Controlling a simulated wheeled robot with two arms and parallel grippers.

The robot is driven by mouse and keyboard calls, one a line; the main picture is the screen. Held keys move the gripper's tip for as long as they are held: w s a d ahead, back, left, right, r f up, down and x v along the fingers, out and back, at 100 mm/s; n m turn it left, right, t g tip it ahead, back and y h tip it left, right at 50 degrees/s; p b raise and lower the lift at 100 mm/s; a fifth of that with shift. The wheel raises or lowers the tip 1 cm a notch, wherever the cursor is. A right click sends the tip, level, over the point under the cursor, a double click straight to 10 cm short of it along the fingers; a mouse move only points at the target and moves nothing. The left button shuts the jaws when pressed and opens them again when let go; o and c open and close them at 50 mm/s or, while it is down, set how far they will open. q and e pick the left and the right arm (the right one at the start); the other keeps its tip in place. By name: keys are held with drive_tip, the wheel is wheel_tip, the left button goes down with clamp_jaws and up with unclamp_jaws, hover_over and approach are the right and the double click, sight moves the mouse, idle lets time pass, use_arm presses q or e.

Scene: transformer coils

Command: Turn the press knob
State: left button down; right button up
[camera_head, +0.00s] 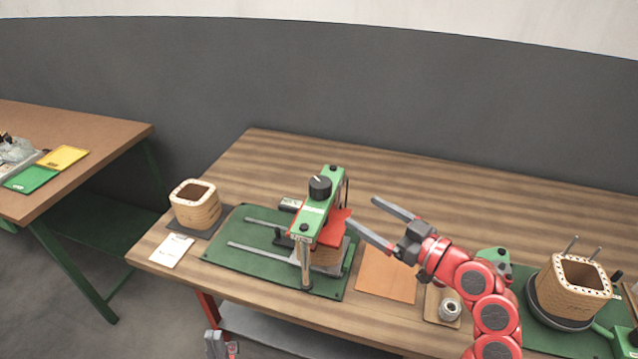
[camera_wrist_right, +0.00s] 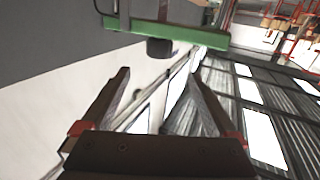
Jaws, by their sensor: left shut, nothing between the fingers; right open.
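The press (camera_head: 318,215) stands on a green base plate, with a green crossbeam and red parts below it. Its black knob (camera_head: 320,187) sits on top of the crossbeam. In the right wrist view the knob (camera_wrist_right: 160,47) shows upside down against the green beam (camera_wrist_right: 165,31), beyond the fingers and apart from them. My right gripper (camera_head: 362,211) is open and empty, to the right of the press and pointing toward it. My left gripper (camera_head: 217,344) is shut and empty, low at the bottom edge, in front of the table.
A wooden coil (camera_head: 196,206) and a white card (camera_head: 172,250) lie left of the press. A brown sheet (camera_head: 388,277) and a metal part (camera_head: 449,309) lie to the right. Another coil (camera_head: 575,287) stands at the far right. The table's back is clear.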

sight(328, 191)
drive_tip(key=p+x, duration=0.3)
drive_tip(key=x, duration=1)
drive_tip(key=shift+d+r, duration=0.1)
drive_tip(key=shift+r, duration=0.05)
drive_tip(key=shift+w+a+p, duration=0.3)
drive_tip(key=shift+w+a, duration=0.2)
drive_tip(key=shift+w, duration=0.05)
drive_tip(key=c, duration=1.4)
drive_tip(key=shift+s+m+t+h, duration=0.1)
drive_tip(key=shift+m+t+h, duration=0.4)
drive_tip(key=shift+t+h, duration=0.1)
drive_tip(key=shift+m+t+h+p, duration=0.5)
drive_tip(key=shift+m+t+h, duration=0.1)
drive_tip(key=shift+h, duration=0.1)
drive_tip(key=o, duration=1.4)
drive_tip(key=shift+d, duration=0.1)
